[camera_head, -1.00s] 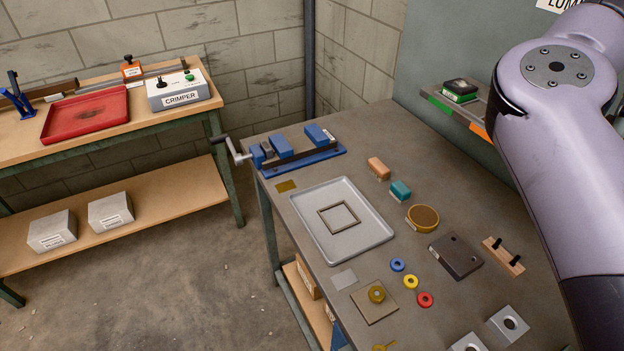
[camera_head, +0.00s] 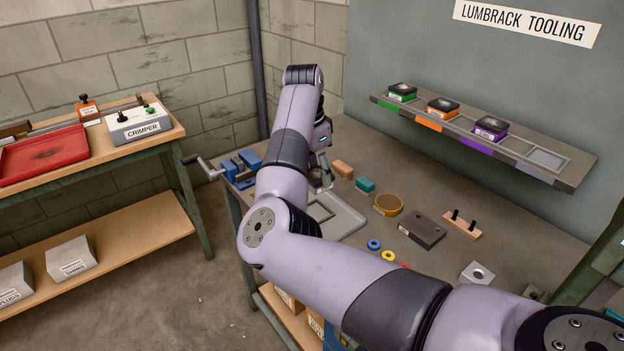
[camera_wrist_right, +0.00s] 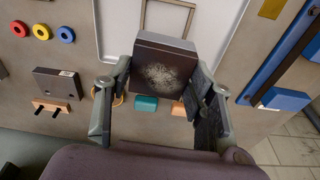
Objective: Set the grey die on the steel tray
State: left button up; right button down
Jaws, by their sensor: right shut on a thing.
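The grey die (camera_wrist_right: 160,68), a dark block with a pale speckled patch on its face, is between the fingers of my right gripper (camera_wrist_right: 160,85) in the wrist view. My right gripper (camera_head: 321,178) is shut on it, by the far end of the steel tray (camera_head: 352,222) in the head view. In the wrist view the die overlaps the edge of the steel tray (camera_wrist_right: 112,35); its height above it is unclear. A square outline (camera_wrist_right: 167,14) marks the tray's floor. My arm hides part of the tray. My left gripper is out of view.
An orange block (camera_head: 343,169), a teal block (camera_head: 365,184) and a round brown-topped piece (camera_head: 388,205) stand close right of the tray. A blue vise (camera_head: 242,165) is to its left. The shelf (camera_head: 545,158) holds three dies, with an empty grey-marked place.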

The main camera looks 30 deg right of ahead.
jog(key=shift+w+a+f+n, duration=0.1)
jog(key=shift+a+f+n, duration=0.15)
jog(key=shift+f, duration=0.25)
jog(key=shift+a+f, duration=0.1)
jog(key=shift+f, duration=0.05)
jog(key=shift+a+f+b, duration=0.1)
jog(key=shift+f+b, duration=0.45)
jog(key=shift+b, duration=0.05)
jog(key=shift+f+b, duration=0.3)
jog(key=shift+f, duration=0.1)
notch_tip(320, 180, down, 3)
jog(key=shift+b, duration=1.15)
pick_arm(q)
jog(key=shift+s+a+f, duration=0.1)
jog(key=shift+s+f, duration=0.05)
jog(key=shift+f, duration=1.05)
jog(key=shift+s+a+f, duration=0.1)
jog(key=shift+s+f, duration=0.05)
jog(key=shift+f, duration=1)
pick_arm(e)
jog(key=shift+f, duration=0.85)
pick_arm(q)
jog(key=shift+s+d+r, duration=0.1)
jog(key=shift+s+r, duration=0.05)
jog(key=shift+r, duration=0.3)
pick_arm(e)
jog(key=shift+r, duration=0.1)
